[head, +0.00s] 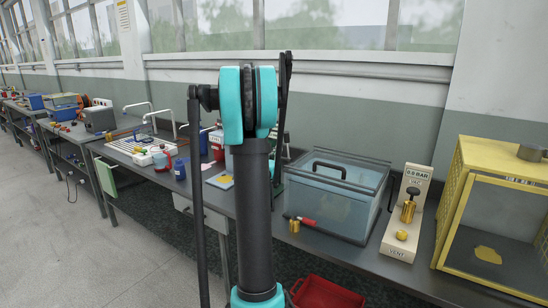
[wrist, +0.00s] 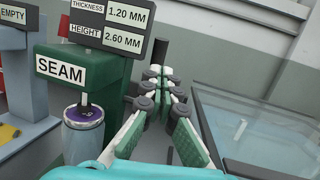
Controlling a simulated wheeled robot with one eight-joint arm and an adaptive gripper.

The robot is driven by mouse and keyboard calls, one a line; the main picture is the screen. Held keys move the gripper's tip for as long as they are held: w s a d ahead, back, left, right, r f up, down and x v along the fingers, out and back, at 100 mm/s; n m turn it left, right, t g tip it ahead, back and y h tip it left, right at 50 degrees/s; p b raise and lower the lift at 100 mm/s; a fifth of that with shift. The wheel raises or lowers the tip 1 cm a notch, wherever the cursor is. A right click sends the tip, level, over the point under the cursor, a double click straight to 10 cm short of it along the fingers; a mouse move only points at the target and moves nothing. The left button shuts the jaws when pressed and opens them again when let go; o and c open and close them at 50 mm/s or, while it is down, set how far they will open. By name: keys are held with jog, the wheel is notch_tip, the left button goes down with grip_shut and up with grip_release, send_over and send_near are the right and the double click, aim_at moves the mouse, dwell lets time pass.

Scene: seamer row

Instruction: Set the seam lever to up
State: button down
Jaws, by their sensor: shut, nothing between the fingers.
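The seamer is a green machine with a SEAM label (wrist: 75,68) and a dark display (wrist: 112,25) reading thickness 1.20 mm and height 2.60 mm in the wrist view. A silver can (wrist: 88,138) with a purple top stands below the label. My gripper (wrist: 161,75) is shut and empty, just right of the seamer. I cannot make out the seam lever; the fingers may cover it. In the head view my arm hides most of the seamer, and my gripper does not show.
A clear lidded tank (head: 335,200) stands right of the seamer, close beside my gripper. Further right are a vent panel (head: 402,225) and a yellow frame (head: 462,190). A red crate (head: 325,293) is below the bench.

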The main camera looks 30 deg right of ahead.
aim_at(288, 136)
jog(key=x, duration=0.7)
jog(key=shift+w+d, duration=0.1)
jog(key=x, duration=0.3)
jog(key=s+x, duration=0.1)
jog(key=x, duration=0.1)
jog(key=shift+w+d+r, duration=0.15)
jog(key=shift+d+r, duration=0.2)
jog(key=shift+d, duration=0.05)
jog(key=shift+a, duration=0.2)
jog(key=s+a+r, duration=0.2)
jog(key=s+a, duration=0.5)
jog(key=a, duration=0.4)
jog(key=shift+s+a+r, duration=0.15)
jog(key=shift+s+r, duration=0.05)
jog(key=shift+s, duration=0.15)
